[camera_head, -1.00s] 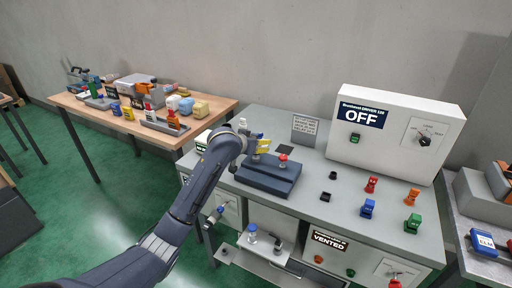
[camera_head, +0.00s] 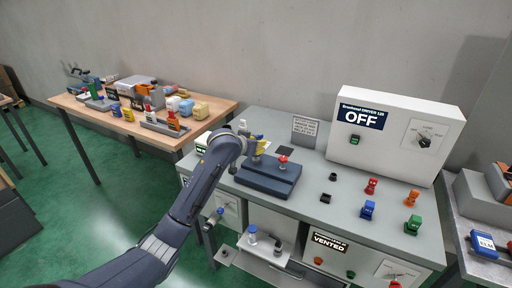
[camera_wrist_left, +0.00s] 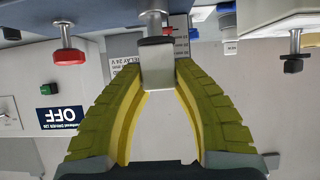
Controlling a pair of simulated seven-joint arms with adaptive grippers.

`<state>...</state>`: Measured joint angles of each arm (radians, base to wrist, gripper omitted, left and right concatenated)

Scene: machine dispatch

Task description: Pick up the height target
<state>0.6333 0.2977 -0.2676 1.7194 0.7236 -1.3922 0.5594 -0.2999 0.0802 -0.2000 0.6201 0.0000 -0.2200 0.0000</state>
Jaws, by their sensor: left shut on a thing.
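My left gripper (camera_head: 257,147) is at the left part of a dark blue two-step block (camera_head: 268,178) on the grey bench. In the left wrist view, its yellow fingers (camera_wrist_left: 160,72) are shut on a grey square-capped piece (camera_wrist_left: 158,62) with a metal stem. The stem runs to the dark block at the picture's top edge, and I cannot tell whether it is still seated there. No label on the held piece reads as height target. A red knob (camera_head: 283,158) on a metal stem stands on the same block, right of the gripper; it also shows in the left wrist view (camera_wrist_left: 68,57).
A white control box (camera_head: 390,140) reading OFF stands at the back right. Red, orange, blue (camera_head: 368,209) and green pieces stand at the bench's right. A sign plate (camera_head: 305,128) is behind the block. A wooden table (camera_head: 190,135) with several items is at the left.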

